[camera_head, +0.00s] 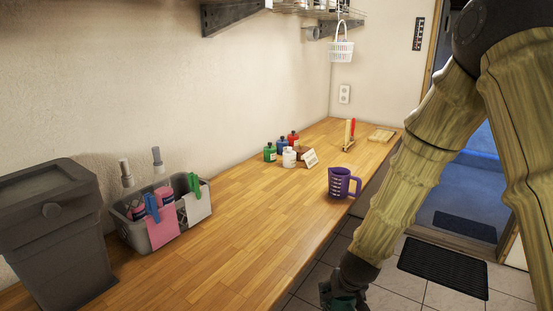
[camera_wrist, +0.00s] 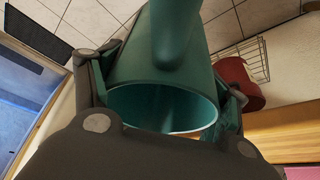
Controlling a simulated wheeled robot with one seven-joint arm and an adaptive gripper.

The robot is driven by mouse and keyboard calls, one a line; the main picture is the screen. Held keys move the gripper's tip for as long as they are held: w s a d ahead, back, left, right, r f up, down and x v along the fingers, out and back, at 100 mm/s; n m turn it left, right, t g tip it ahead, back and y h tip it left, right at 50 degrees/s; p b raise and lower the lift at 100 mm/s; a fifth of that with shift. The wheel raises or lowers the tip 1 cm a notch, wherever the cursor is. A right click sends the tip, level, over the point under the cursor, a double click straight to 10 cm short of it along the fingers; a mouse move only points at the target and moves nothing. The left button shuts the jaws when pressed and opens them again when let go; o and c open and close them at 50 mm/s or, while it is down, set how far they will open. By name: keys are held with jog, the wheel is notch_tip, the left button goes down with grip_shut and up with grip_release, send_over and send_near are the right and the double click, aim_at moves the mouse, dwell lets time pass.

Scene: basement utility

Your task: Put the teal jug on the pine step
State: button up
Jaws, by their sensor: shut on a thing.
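The teal jug (camera_wrist: 135,62) fills the middle of the wrist view, its open mouth facing the camera and its handle at the top. My gripper (camera_wrist: 166,88) is shut on it, with one finger on each side. In the head view my gripper (camera_head: 331,288) is low at the bottom edge, in front of the counter, with a bit of the teal jug (camera_head: 345,302) showing. A low light-wood piece (camera_head: 382,135) at the far right end of the counter looks like the pine step; I cannot be sure.
The wooden counter (camera_head: 235,235) has clear room in the middle. A purple jug (camera_head: 340,184) stands near its front edge. Several small bottles (camera_head: 289,157), a grey caddy (camera_head: 150,228) and a dark bin (camera_head: 58,235) stand along it. A white basket (camera_head: 341,50) hangs above the far end.

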jog(key=shift+f, duration=0.35)
jog(key=s+f, duration=0.6)
jog(key=f, duration=0.1)
jog(key=shift+f, duration=0.25)
jog(key=shift+s, duration=0.1)
